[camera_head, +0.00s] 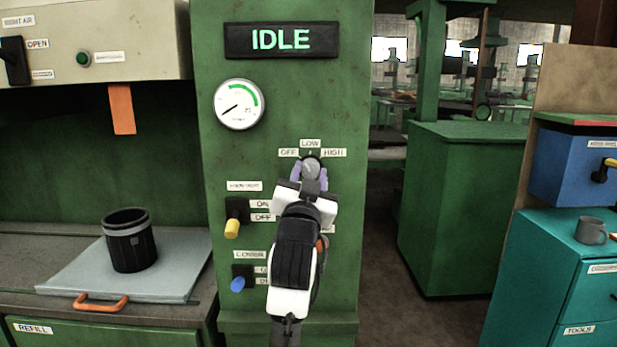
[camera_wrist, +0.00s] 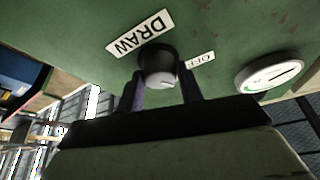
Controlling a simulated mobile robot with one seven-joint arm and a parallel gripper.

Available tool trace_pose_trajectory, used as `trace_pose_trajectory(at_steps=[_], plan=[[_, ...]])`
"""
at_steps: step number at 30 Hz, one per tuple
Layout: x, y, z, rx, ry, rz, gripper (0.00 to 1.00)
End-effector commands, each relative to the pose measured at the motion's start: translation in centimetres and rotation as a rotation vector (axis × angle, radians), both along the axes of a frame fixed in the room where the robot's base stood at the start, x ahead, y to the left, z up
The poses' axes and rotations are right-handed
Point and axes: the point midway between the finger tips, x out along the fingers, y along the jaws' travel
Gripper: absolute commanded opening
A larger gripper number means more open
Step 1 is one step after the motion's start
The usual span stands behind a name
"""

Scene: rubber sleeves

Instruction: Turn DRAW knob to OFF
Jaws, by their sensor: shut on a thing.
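The DRAW knob (camera_wrist: 158,62) is a round dark knob with a pale grey face on the green panel. The wrist view shows its DRAW label (camera_wrist: 139,35) and an OFF label (camera_wrist: 201,59), both turned over. In the head view, the knob (camera_head: 311,164) sits under the OFF (camera_head: 289,153), LOW (camera_head: 310,143) and HIGH (camera_head: 333,153) labels. My gripper (camera_wrist: 164,88) is shut on the knob, one purple finger on each side. I cannot tell surely which label the knob points to. My arm hides the panel below it.
A display (camera_head: 281,40) reads IDLE above a dial gauge (camera_head: 240,104). A yellow-handled switch (camera_head: 234,212) and a blue-handled switch (camera_head: 241,280) stick out left of my arm. A black cup (camera_head: 129,245) stands on a grey board at left. Blue and teal cabinets stand right.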

Motion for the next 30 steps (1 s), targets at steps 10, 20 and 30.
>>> trace_pose_trajectory(at_steps=[10,20,30], plan=[[0.01,-0.26,0.00,-0.228,0.000,-0.001,0.14],[-0.01,-0.24,0.06,-0.316,-0.001,0.000,0.14],[-0.01,-0.21,0.07,-0.326,-0.001,-0.001,0.14]])
